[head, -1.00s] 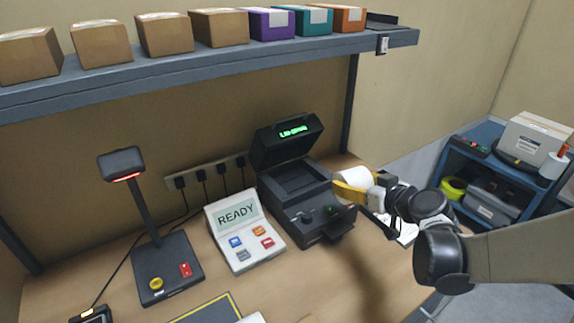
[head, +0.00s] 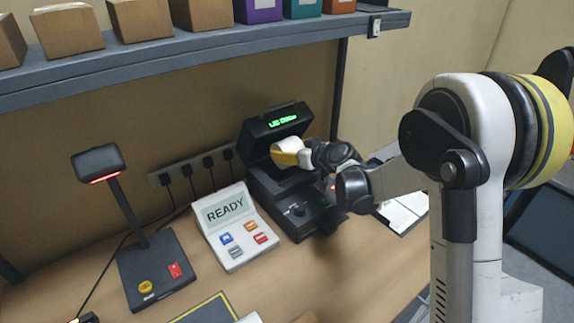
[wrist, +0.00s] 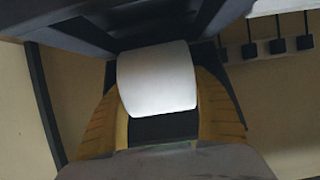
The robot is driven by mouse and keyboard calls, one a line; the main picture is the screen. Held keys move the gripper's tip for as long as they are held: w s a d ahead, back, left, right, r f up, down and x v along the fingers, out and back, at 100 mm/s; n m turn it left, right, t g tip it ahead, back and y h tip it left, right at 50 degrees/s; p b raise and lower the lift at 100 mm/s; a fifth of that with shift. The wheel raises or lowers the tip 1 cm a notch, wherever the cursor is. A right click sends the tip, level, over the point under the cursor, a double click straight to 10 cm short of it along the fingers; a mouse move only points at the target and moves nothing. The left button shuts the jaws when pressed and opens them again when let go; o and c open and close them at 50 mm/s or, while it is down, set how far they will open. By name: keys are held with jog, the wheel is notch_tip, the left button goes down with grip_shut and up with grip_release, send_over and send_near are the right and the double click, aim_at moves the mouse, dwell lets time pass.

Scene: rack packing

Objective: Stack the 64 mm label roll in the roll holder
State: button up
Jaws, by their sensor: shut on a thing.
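My gripper (head: 290,157) is shut on the white label roll (head: 286,145). In the head view it holds the roll over the open black label printer (head: 298,208), just in front of the raised lid (head: 274,128). In the wrist view the roll (wrist: 157,80) sits between the two yellow fingers (wrist: 158,112). The printer's well is partly hidden behind my gripper and arm, and I cannot tell whether the roll touches it. I cannot read the roll's size.
A READY keypad (head: 236,226) and a scanner on a stand (head: 146,240) are left of the printer. A shelf (head: 200,52) with several boxes runs above. Papers (head: 404,212) lie on the bench to the right.

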jog(key=shift+w+a+f, duration=0.15)
jog(key=shift+w+f, duration=0.05)
jog(key=shift+f+b, duration=0.8)
jog(key=shift+f, duration=1.05)
jog(key=shift+f+b, duration=0.35)
jog(key=shift+f, duration=0.05)
jog(key=o, duration=1.4)
jog(key=shift+r, duration=0.1)
jog(key=shift+r+p, duration=0.3)
jog(key=shift+p, duration=0.1)
jog(key=p+v, duration=0.2)
jog(key=v, duration=1)
jog(key=shift+s, duration=0.15)
